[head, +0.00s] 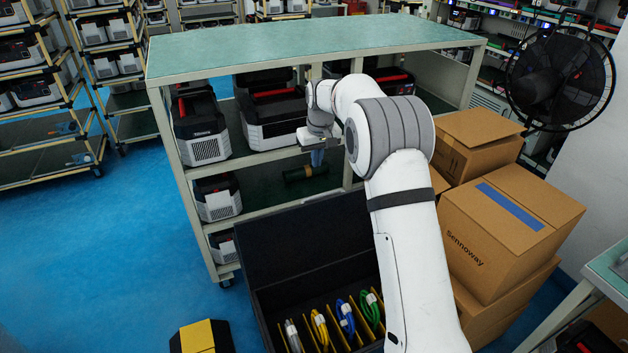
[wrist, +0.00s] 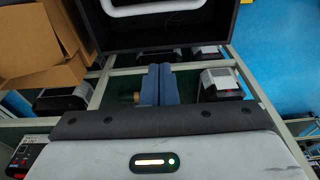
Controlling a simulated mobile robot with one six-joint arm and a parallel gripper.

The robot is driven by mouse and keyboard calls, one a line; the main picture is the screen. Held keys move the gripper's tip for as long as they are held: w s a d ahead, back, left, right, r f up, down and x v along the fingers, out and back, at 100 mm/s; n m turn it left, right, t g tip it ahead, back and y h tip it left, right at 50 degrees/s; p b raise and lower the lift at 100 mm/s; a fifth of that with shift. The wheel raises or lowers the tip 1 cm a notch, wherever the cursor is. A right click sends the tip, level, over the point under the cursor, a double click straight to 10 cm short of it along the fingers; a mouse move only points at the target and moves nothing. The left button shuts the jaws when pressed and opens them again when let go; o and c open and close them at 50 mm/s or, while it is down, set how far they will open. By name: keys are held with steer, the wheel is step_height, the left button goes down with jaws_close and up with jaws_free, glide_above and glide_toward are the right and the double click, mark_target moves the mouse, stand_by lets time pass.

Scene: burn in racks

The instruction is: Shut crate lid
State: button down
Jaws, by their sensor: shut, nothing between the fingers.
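The black crate (head: 262,312) stands open below the shelf unit in the head view. Its lid (head: 310,240) stands raised at the crate's far side. Coiled cables, among them a yellow one (head: 320,327) and a blue one (head: 345,316), lie between yellow dividers inside. My gripper (head: 318,160) is beyond and above the lid, close to the shelf unit, apart from the lid. Its blue fingers (wrist: 159,70) are shut and empty in the wrist view. A dark panel with a pale bar (wrist: 155,25), seemingly the lid, lies ahead of the fingertips there. My arm hides the crate's right side.
The green-topped shelf unit (head: 300,48) holds power-station-like boxes (head: 200,128) close around my gripper. Cardboard boxes (head: 510,225) are stacked right of my arm. A black-and-yellow object (head: 200,337) is left of the crate. Blue floor (head: 120,250) at left is clear.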

step_height(320, 180, down, 9)
steer(key=s+p, duration=0.2)
steer(key=p, duration=0.1)
steer(key=shift+d, duration=0.45)
